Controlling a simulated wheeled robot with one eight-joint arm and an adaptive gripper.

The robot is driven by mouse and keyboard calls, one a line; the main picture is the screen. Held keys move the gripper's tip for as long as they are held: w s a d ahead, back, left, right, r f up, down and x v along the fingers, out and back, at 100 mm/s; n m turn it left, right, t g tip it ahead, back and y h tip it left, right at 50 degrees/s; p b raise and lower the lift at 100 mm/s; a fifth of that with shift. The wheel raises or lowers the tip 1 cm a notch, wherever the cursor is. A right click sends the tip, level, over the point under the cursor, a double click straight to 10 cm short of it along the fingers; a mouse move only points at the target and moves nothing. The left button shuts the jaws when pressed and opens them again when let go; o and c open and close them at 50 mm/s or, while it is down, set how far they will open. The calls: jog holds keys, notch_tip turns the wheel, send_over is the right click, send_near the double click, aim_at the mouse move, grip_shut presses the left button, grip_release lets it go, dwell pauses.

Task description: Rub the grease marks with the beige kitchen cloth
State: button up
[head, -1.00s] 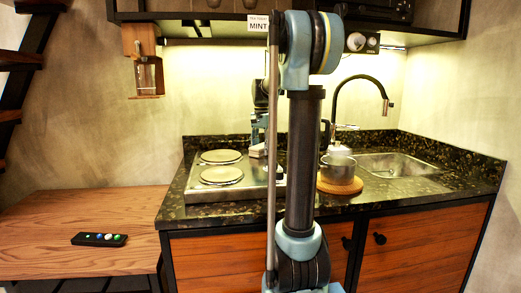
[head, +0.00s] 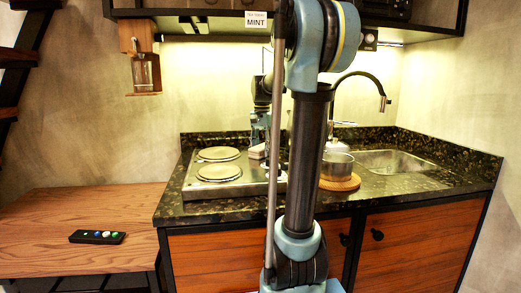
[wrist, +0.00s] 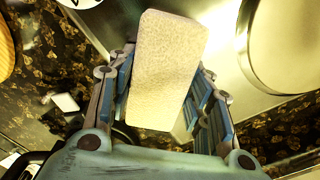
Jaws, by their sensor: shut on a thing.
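The beige kitchen cloth (wrist: 166,70) looks like a thick folded block in the wrist view. My gripper (wrist: 163,98) is shut on it, with a finger on each side. In the head view the gripper (head: 260,136) is low over the right part of the steel hob (head: 232,188), and a pale bit of the cloth (head: 257,152) shows beneath it. I cannot tell whether the cloth touches the steel. No grease marks can be made out; my arm and the cloth hide part of the hob.
Two round hotplates (head: 219,172) stand on the hob's left side. A metal pot (head: 337,165) on a round wooden board (head: 340,183) stands right of my arm, before the sink (head: 390,162). A black tap (head: 365,78) rises behind. A remote (head: 97,237) lies on the wooden bench (head: 60,208).

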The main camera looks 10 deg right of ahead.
jog(key=shift+s, duration=0.15)
jog(key=shift+w, duration=2.1)
jog(key=shift+w+f, duration=0.1)
jog(key=shift+w, duration=1.8)
jog(key=shift+c, duration=0.5)
jog(key=shift+r, duration=3)
